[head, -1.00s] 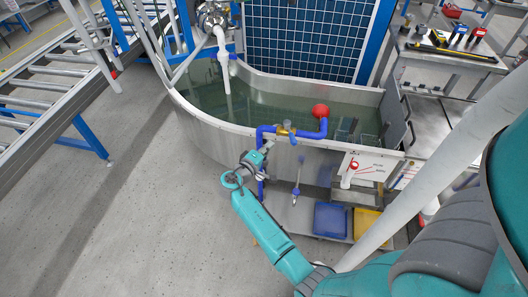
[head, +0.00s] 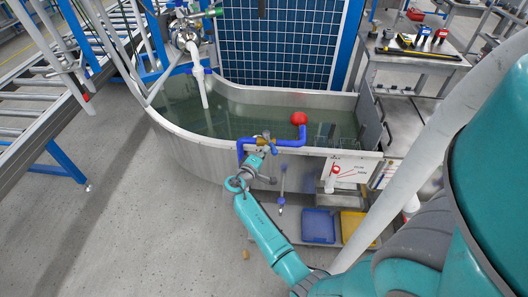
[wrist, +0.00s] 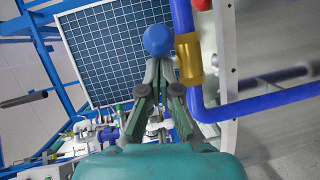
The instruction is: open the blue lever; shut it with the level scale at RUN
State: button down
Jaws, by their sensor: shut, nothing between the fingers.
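A brass valve body (wrist: 188,58) sits on the blue pipe (wrist: 255,104) in the wrist view; it is small at the tank rim in the head view (head: 263,139). A round blue knob (wrist: 158,40), seemingly the blue lever's end, is just left of the brass body. My gripper (wrist: 161,72) is shut and empty, its fingertips just below the knob in the picture; I cannot tell whether they touch it. The head view shows my gripper (head: 262,150) by the valve. A white panel with red marks (head: 352,169) on the tank front may be the level scale; its lettering is unreadable.
The tank (head: 200,150) holds greenish water and a red float ball (head: 299,118). A white spout (head: 202,85) hangs over it. Blue (head: 318,226) and yellow (head: 355,225) trays are below.

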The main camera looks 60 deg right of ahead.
aim_at(273, 151)
jog(key=shift+s, duration=0.1)
jog(key=s+n+t, duration=0.1)
jog(key=d+n+t, duration=0.1)
jog(key=t, duration=0.1)
jog(key=s+n+t, duration=0.1)
jog(key=shift+s+d+t+y, duration=0.3)
jog(key=shift+d+y, duration=0.1)
jog(key=shift+s+d+n+t+y, duration=0.15)
jog(key=shift+s+d+n+t, duration=0.3)
jog(key=shift+d, duration=0.7)
jog(key=shift+s+d+n+t+y, duration=0.1)
jog(key=shift+s+d+t, duration=0.2)
jog(key=shift+s+d, duration=0.65)
jog(key=shift+s+d+n+t+y, duration=0.15)
jog(key=shift+s+d+n+t, duration=0.15)
jog(key=shift+d, duration=1.1)
